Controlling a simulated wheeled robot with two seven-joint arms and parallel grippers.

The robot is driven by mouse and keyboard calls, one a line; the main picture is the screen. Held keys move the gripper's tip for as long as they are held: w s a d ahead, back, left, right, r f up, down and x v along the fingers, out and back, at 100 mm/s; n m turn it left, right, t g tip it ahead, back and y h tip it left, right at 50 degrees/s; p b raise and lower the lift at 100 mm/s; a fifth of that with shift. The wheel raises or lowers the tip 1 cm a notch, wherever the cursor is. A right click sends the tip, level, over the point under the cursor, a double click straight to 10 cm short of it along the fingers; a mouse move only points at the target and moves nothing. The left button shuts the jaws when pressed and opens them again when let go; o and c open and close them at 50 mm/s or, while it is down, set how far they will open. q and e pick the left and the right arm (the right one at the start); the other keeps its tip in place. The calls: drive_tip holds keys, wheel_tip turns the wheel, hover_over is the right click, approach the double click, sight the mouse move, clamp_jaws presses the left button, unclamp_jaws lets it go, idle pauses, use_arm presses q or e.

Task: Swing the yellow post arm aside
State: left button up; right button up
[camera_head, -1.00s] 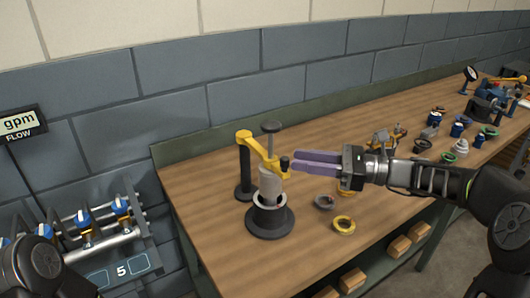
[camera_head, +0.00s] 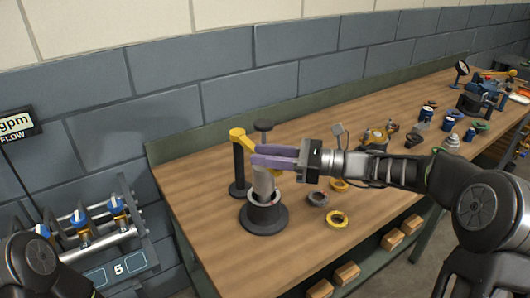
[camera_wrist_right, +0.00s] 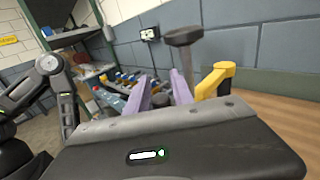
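The yellow post arm (camera_head: 240,138) sits on top of a black post (camera_head: 238,170) and reaches toward a grey cylinder (camera_head: 263,182) in a black round holder (camera_head: 264,218). My right gripper (camera_head: 252,156) has its two purple fingers level over the cylinder, across the arm's outer part. They hide the arm's end and the dark peg there. In the right wrist view the fingers stand apart, and the yellow arm (camera_wrist_right: 222,72) shows just right of them; I cannot tell whether they touch it. My left arm shows at the lower left; its gripper is out of frame.
A dark flat-topped knob on a stem (camera_head: 264,125) stands close behind the fingers. A grey ring (camera_head: 317,199) and yellow rings (camera_head: 337,219) lie right of the holder. Several small parts crowd the bench's right side. A valve rack (camera_head: 100,235) stands left of the bench.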

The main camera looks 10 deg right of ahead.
clamp_jaws()
idle(0.3)
idle(1.2)
